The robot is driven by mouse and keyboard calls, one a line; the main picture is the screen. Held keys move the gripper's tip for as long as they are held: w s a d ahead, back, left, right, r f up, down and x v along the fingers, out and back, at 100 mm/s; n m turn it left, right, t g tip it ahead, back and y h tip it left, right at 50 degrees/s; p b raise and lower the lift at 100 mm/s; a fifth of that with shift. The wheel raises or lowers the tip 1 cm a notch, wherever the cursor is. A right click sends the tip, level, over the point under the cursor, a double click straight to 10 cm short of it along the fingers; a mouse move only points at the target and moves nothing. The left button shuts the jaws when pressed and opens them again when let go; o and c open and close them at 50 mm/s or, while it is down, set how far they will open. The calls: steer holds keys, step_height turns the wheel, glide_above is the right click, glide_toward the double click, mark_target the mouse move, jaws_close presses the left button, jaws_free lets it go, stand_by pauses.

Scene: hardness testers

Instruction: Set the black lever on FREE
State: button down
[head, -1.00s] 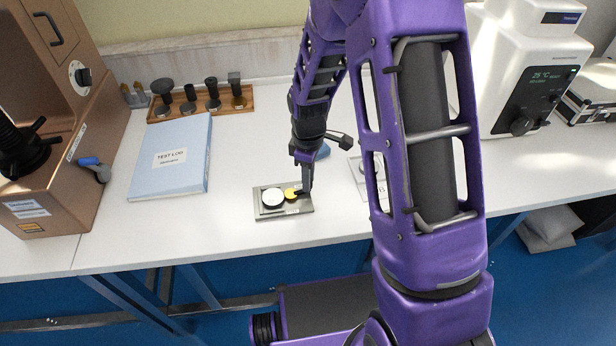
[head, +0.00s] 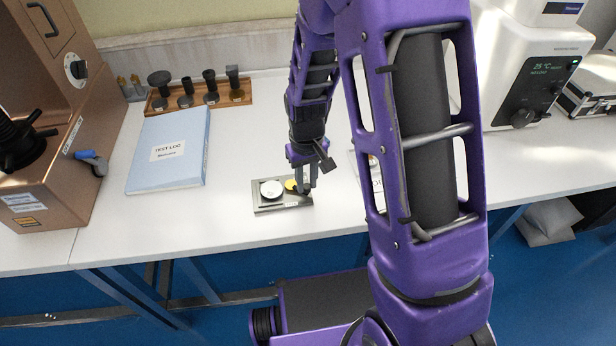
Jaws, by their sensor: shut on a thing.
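A small grey plate (head: 268,208) lies near the front edge of the white table and carries a round white dial (head: 271,189) and a yellow spot (head: 290,185) beside it. My gripper (head: 306,189) points down at the plate's right end, just right of the yellow spot. It is shut on a small dark part there, which I take to be the black lever. The fingers cover most of this lever, so its angle is unclear. No FREE marking can be read at this size.
A blue test log (head: 170,150) lies left of the plate, with a wooden rack (head: 215,103) of dark pieces behind it. A brown machine (head: 60,190) with a blue-handled lever stands far left. A white machine (head: 500,60) stands right. My arm hides table to the plate's right.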

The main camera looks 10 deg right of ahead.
steer(key=m, duration=0.2)
steer(key=s+a+m, duration=0.1)
steer(key=m, duration=0.2)
steer(key=shift+a+p, duration=0.15)
steer(key=shift+p, duration=0.15)
steer(key=shift+s, duration=0.1)
stand_by(0.3)
steer(key=c, duration=0.7)
jaws_free()
steer(key=shift+r, duration=0.1)
step_height(320, 180, up, 17)
steer(key=shift+r+p, duration=0.15)
steer(key=shift+p, duration=1.05)
